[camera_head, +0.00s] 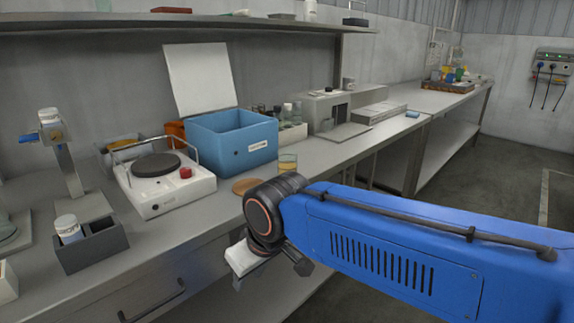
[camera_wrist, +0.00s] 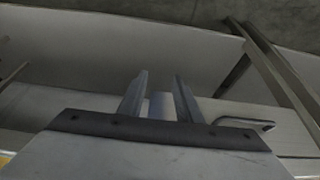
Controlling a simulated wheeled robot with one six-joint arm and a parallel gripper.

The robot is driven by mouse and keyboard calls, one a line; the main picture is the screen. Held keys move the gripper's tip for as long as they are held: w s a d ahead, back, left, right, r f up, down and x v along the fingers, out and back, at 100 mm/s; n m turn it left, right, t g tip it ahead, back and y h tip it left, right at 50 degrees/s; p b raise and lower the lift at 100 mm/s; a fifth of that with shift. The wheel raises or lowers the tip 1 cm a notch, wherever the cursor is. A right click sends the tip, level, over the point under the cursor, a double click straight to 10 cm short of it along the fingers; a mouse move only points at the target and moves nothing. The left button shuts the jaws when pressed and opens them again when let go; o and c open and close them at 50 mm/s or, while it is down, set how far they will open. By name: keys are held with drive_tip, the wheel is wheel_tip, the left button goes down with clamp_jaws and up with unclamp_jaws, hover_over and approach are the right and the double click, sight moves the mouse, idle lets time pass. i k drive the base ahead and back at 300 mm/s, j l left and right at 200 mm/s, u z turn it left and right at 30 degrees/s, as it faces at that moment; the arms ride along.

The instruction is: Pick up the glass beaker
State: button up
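A small glass beaker (camera_head: 288,164) with yellowish contents stands on the bench (camera_head: 335,152), just behind my arm's dark joint and right of a round brown disc (camera_head: 245,186). The arm hides its lower part. My gripper (camera_wrist: 159,78) shows two fingers standing apart in the wrist view, pointing away from the camera. A pale upright shape (camera_wrist: 160,106) shows between them; I cannot tell what it is, and nothing looks clamped. In the head view the wrist hangs in front of the bench edge, with the fingertips unclear. The beaker is not recognizable in the wrist view.
A blue box (camera_head: 232,142) stands behind the disc. A white hotplate stirrer (camera_head: 164,186) with a red knob is to its left. Grey instruments (camera_head: 326,113) stand farther back along the bench. A shelf (camera_head: 200,24) overhangs the bench. A drawer handle (camera_head: 153,302) protrudes at the front.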

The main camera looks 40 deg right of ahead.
sight(287, 157)
drive_tip(key=j+z, duration=0.15)
drive_tip(key=z, duration=0.25)
drive_tip(key=j+z, duration=0.15)
drive_tip(key=z, duration=0.3)
drive_tip(key=i, duration=0.05)
